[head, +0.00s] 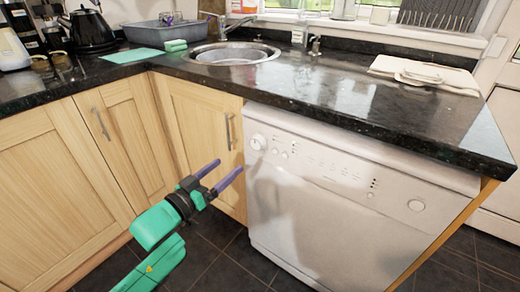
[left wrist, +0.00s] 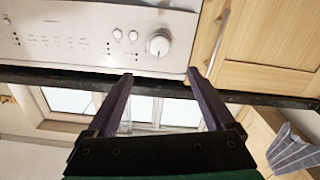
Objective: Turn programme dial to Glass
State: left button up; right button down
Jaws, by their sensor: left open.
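The white dishwasher (head: 330,215) stands under the black worktop. Its round programme dial (head: 258,142) is at the left end of the control panel. The dial also shows in the left wrist view (left wrist: 158,43), where the picture is upside down. Its markings are too small to read. My left gripper (head: 230,170) is open, its two purple fingers apart and empty, in front of the cupboard just left of the dishwasher and below the dial. In the left wrist view the fingertips (left wrist: 160,75) lie either side of the dial's line, apart from it. My right gripper is not in view.
Small buttons (head: 280,153) sit right of the dial, and a round button (head: 416,205) is at the panel's right. A cupboard handle (head: 229,132) stands out near my left fingers. The worktop (head: 330,85) overhangs the panel. The floor in front is clear.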

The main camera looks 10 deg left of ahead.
aim_at(255, 144)
pick_arm(q)
jog(key=b+x, duration=0.1)
jog(key=x, duration=1.2)
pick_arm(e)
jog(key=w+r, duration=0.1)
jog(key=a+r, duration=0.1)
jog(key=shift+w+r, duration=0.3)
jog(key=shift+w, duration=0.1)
pick_arm(q)
jog(key=shift+c, duration=0.3)
jog(key=c, duration=1.3)
